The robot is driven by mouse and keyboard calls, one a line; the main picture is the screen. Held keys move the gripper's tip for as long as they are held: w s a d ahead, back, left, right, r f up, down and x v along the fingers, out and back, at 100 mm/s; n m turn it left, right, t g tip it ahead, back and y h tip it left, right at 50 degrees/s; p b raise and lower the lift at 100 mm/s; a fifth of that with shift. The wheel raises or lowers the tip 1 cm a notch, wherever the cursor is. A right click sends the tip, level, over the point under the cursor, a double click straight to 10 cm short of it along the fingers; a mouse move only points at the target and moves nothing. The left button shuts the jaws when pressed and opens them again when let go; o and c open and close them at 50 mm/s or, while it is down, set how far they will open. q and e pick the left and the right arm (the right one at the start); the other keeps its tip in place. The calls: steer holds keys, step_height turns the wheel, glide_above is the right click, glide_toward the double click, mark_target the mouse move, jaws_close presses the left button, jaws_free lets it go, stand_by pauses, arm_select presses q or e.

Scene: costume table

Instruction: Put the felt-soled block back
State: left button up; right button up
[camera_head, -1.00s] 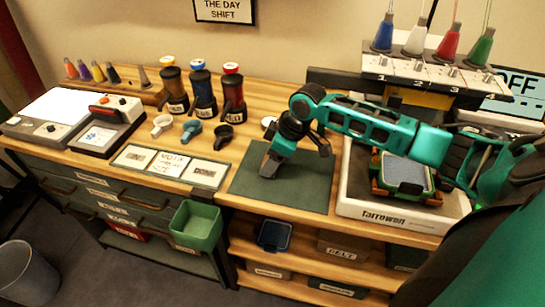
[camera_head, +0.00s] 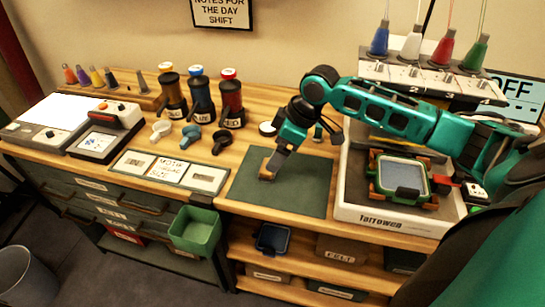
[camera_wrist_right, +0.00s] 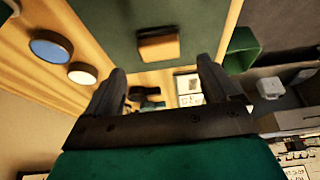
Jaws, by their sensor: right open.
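The small wooden block (camera_head: 266,174) rests on the dark green mat (camera_head: 305,190), partly hidden behind my right gripper in the head view. In the right wrist view the block (camera_wrist_right: 158,45) shows its pale wooden top and a darker edge on the green mat (camera_wrist_right: 125,20). My left gripper is not in view.
A white tray (camera_head: 375,215) with a framed screen (camera_head: 402,173) stands right of the mat. Labelled cards (camera_head: 172,170) lie left; several bottles and scoops stand behind them. A green bin (camera_head: 194,230) sits below the table's front edge. The mat's front part is clear.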

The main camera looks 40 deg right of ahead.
steer(key=v, duration=0.6)
steer(key=shift+s+a, duration=0.1)
stand_by(0.3)
steer(key=shift+n, duration=0.4)
steer(key=s+a+f, duration=0.2)
steer(key=a, duration=0.1)
steer(key=s+a+f, duration=0.1)
steer(key=a+f, duration=0.2)
steer(key=s+a+f, duration=0.2)
steer(key=a+f, duration=0.1)
steer(key=shift+s+a, duration=0.1)
steer(key=shift+s, duration=0.3)
steer(key=s+a+f+m+h, duration=0.1)
steer(key=s+a+f+m, duration=0.1)
steer(key=s+m, duration=0.35)
steer(key=s+a+f+m+h, duration=0.1)
steer(key=s+a+m+h, duration=0.1)
steer(key=s, duration=0.7)
steer(key=w+a+f+n+t+y, duration=0.1)
steer(key=w+a+f+t+y, duration=0.1)
steer(key=w+f+t, duration=0.5)
steer(key=shift+a+f, duration=0.2)
steer(key=shift+f, duration=0.7)
